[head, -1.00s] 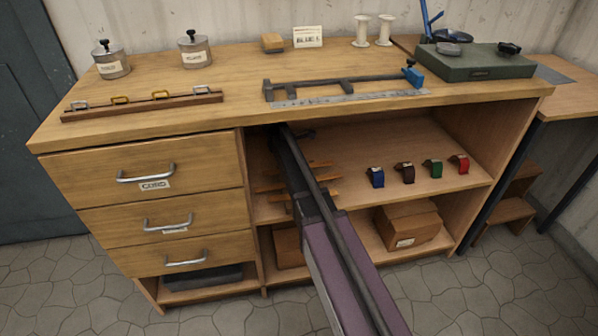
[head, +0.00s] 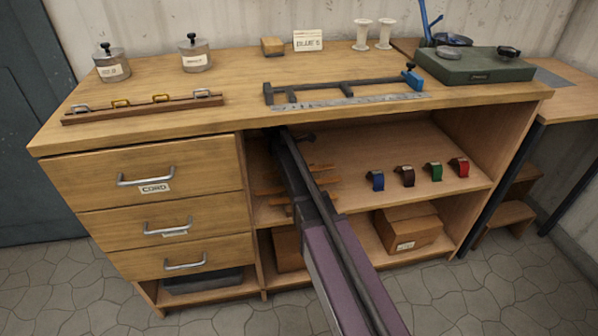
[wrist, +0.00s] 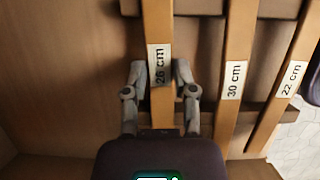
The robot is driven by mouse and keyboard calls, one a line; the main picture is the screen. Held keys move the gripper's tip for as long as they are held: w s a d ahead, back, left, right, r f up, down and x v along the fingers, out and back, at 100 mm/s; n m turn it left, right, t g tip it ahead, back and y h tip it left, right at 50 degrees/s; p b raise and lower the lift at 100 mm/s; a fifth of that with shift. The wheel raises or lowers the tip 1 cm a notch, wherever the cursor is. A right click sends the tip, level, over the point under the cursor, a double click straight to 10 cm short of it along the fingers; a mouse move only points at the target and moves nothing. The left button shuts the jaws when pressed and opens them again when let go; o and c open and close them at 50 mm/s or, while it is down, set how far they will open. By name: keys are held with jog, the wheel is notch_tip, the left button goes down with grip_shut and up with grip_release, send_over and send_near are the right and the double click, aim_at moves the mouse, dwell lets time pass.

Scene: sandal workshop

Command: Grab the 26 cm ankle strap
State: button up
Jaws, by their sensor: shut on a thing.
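The ankle strap labelled 26 cm (wrist: 158,30) is a flat tan strip in the wrist view, hanging over dark wooden bars. My gripper (wrist: 160,75) has a finger on each side of this strap, shut on it at its white label. The straps labelled 30 cm (wrist: 236,50) and 22 cm (wrist: 292,75) hang to the right, apart from my fingers. In the head view the tan straps (head: 322,168) show in the shelf opening, partly hidden by my arm, and my gripper is hidden there.
Blue, brown, green and red rolled straps (head: 405,175) sit on the same shelf (head: 350,205) to the right. The bench top (head: 210,128) is close above my arm. A cardboard box (head: 408,228) stands on the shelf below. Drawers (head: 150,215) are on the left.

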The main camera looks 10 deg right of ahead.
jog(key=shift+r, duration=0.1)
notch_tip(320, 180, up, 4)
jog(key=p, duration=0.4)
jog(key=shift+s, duration=0.1)
jog(key=s, duration=1)
jog(key=s+p, duration=0.1)
jog(key=s, duration=0.5)
jog(key=shift+r, duration=0.35)
